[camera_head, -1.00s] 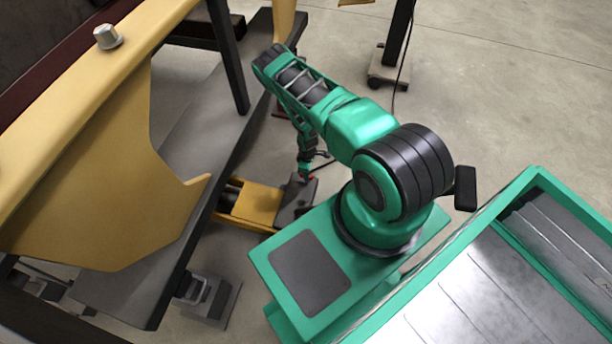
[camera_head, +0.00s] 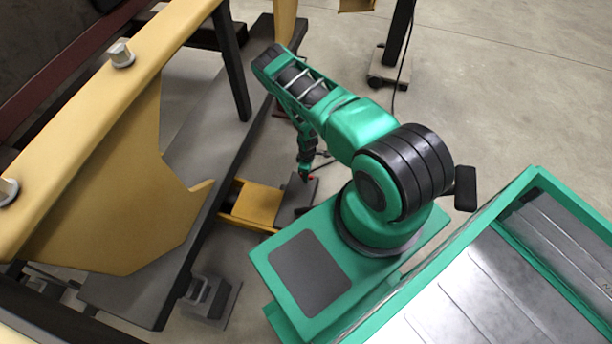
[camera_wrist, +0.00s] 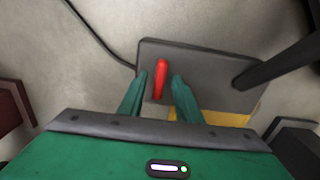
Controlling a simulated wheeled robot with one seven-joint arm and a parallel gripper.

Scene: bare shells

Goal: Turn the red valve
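The red valve shows in the wrist view as an upright red handle (camera_wrist: 161,77) over a dark grey plate (camera_wrist: 195,68). My gripper (camera_wrist: 159,83) is open, with one green finger on each side of the handle. Narrow gaps show between the handle and both fingers; I cannot tell how deep the handle sits between them. In the head view my gripper (camera_head: 304,174) is low beside the dark plate (camera_head: 296,198), and only a small red spot of the valve (camera_head: 312,178) shows.
A yellow block (camera_head: 257,204) adjoins the plate. A long grey bench (camera_head: 190,150) with yellow panels (camera_head: 120,215) stands to the left. A black post on a wheeled foot (camera_head: 388,68) stands behind. A dark cable (camera_wrist: 98,38) lies on the floor. Concrete floor (camera_head: 510,90) is open at right.

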